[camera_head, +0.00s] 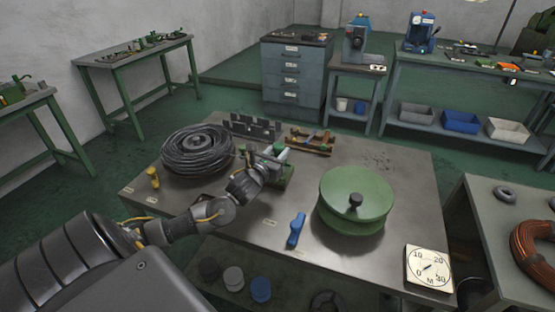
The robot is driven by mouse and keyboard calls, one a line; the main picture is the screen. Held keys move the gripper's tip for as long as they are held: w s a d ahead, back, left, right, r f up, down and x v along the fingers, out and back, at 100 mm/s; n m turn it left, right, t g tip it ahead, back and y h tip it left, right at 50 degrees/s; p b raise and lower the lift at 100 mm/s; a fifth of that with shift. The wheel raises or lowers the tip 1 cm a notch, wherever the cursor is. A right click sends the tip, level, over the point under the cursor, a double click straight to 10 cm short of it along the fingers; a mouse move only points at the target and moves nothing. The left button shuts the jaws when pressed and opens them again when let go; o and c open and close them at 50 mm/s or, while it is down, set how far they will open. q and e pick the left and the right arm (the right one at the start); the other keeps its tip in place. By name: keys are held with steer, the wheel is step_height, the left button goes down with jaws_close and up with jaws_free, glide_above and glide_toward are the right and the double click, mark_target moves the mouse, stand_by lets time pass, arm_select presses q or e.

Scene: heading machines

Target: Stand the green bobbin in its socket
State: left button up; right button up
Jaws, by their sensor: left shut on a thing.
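My left arm reaches in from the lower left over the metal table (405,170). Its gripper (265,158) is at the table's middle, right of the black cable coil, and is shut on a small green thing (278,149), which looks like the green bobbin. Its lower part is hidden by the gripper and by a green block around it, so I cannot tell whether it is in a socket. A yellow bobbin-like piece (153,178) stands at the left edge. A blue piece (296,231) is near the front edge. My right gripper is not in view.
The cable coil (197,148) lies at the left. A dark slotted rack (255,128) and a wooden tray of tools (310,140) stand behind the gripper. A large green drum (356,194) with a black knob and a dial (429,268) are at the right.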

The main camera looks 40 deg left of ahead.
arm_select(q)
steer(key=shift+a+f, duration=0.2)
step_height(320, 180, down, 2)
steer(key=shift+w+a+f+p, duration=0.1)
steer(key=shift+w+p, duration=0.05)
steer(key=shift+p, duration=0.3)
steer(key=shift+f, duration=0.55)
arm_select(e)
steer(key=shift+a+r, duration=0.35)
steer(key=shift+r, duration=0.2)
arm_select(q)
steer(key=shift+f, duration=0.2)
steer(key=o, duration=1)
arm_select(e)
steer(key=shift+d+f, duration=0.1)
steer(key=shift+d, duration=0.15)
